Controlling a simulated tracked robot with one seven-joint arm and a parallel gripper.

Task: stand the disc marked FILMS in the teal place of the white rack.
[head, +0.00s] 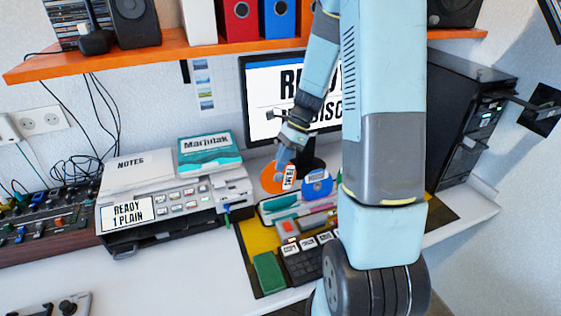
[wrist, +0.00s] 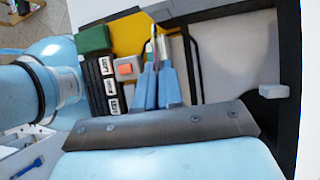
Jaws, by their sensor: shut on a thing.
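An orange disc (head: 272,178) with a white label hangs below my gripper (head: 285,155) in the head view. The label's lettering is sideways and too small to read surely. My gripper is shut on this disc; in the wrist view the two blue fingers (wrist: 158,66) close on its thin edge. A blue disc (head: 318,183) with a pale label stands to the right of it. A low white-edged holder with teal (head: 279,204) lies just below the orange disc; I cannot tell surely whether it is the white rack. I cannot see whether disc and holder touch.
A black keypad (head: 304,262) with labelled keys, a green block (head: 268,272) and a yellow mat (head: 252,240) lie in front. A printer (head: 175,200) stands left, a monitor (head: 262,122) behind. My arm hides the right of the desk.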

